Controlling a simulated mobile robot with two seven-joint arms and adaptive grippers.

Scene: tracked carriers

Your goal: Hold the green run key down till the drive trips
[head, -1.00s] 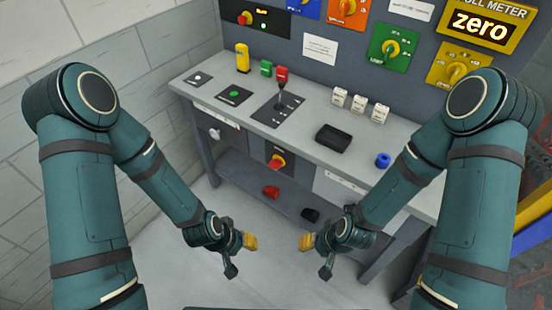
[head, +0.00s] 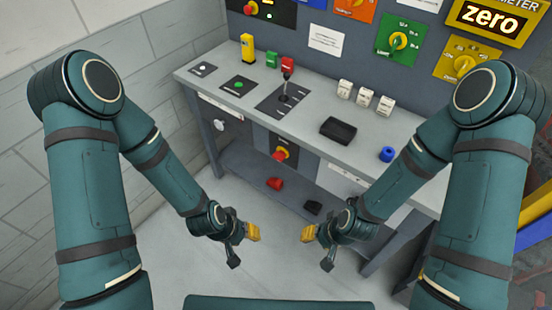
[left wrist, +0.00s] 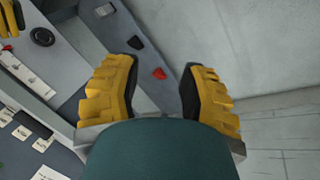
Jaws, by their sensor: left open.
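The green run key (head: 239,85) is a small round green button on a black plate on the bench top, towards the left. My left gripper (head: 253,232) is in front of the bench, below its top and well away from the key. It is open and empty, its yellow fingers apart in the left wrist view (left wrist: 160,76). My right gripper (head: 309,232) is at a like height to its right, apart from everything; its opening is too small to judge. The yellow meter (head: 487,20) on the back panel reads "zero".
The bench (head: 305,112) also carries a black lever (head: 286,82), yellow, green and red blocks, white blocks, a black tray (head: 338,130) and a blue piece (head: 387,154). A red switch (head: 280,155) is on its front. A wall (head: 40,150) stands left.

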